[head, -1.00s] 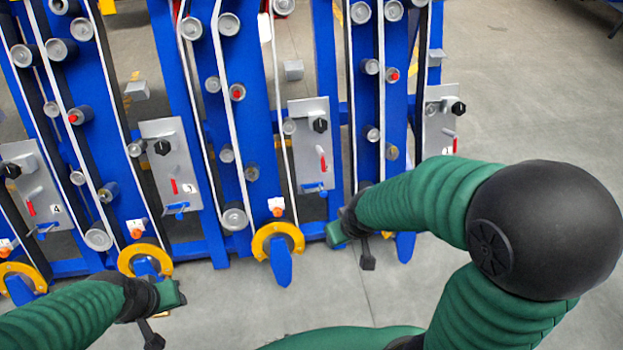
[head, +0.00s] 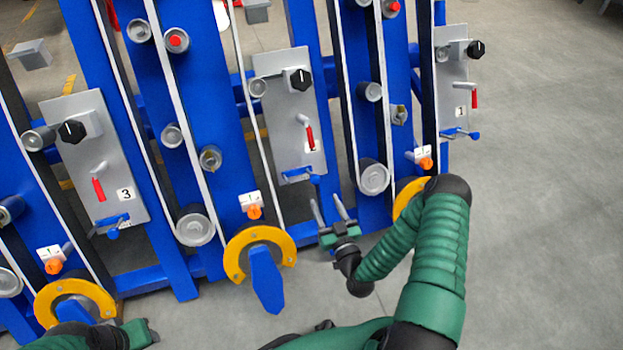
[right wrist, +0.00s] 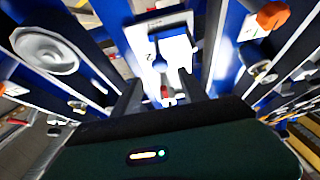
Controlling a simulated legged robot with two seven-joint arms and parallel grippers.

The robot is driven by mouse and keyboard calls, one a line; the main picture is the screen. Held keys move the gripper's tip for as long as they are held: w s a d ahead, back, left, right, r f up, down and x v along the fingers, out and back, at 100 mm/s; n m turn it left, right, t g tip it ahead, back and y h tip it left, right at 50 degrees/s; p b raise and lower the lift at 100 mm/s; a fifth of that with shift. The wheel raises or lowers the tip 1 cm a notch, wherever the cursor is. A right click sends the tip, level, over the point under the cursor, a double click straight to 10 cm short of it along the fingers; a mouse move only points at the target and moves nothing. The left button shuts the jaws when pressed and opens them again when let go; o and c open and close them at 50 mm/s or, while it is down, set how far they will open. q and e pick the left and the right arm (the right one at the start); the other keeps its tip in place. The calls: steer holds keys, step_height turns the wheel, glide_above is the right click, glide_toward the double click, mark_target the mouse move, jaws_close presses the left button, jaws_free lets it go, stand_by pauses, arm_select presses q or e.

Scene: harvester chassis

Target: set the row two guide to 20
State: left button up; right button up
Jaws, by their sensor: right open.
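The row two panel (head: 290,120) is a grey plate in the middle of the head view. It carries a black knob (head: 300,80), a red-handled lever (head: 309,136) and a blue handle (head: 300,176) at its lower edge. Which part is the guide, and any setting of 20, I cannot read. My right gripper (head: 330,208) is open and empty just below this panel, its fingers pointing up. In the right wrist view the blue handle (right wrist: 158,62) shows beyond the open fingers, apart from them. My left gripper (head: 142,333) is at the bottom left, its jaws unclear.
Panel three (head: 95,160) stands to the left and panel one (head: 456,85) to the right. Orange knobs with white tags, one (head: 254,212) left of my right gripper, sit above yellow rings (head: 235,265). Blue uprights and rollers surround the panels. Grey floor (head: 550,200) is clear at right.

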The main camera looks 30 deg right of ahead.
mark_target(313, 176)
steer(key=b+x, duration=0.2)
steer(key=x, duration=0.4)
steer(key=b+x, duration=0.2)
steer(key=x, duration=0.4)
steer(key=shift+f, duration=0.2)
steer(key=shift+w+d+r, duration=0.15)
steer(key=shift+w, duration=0.45)
jaws_close()
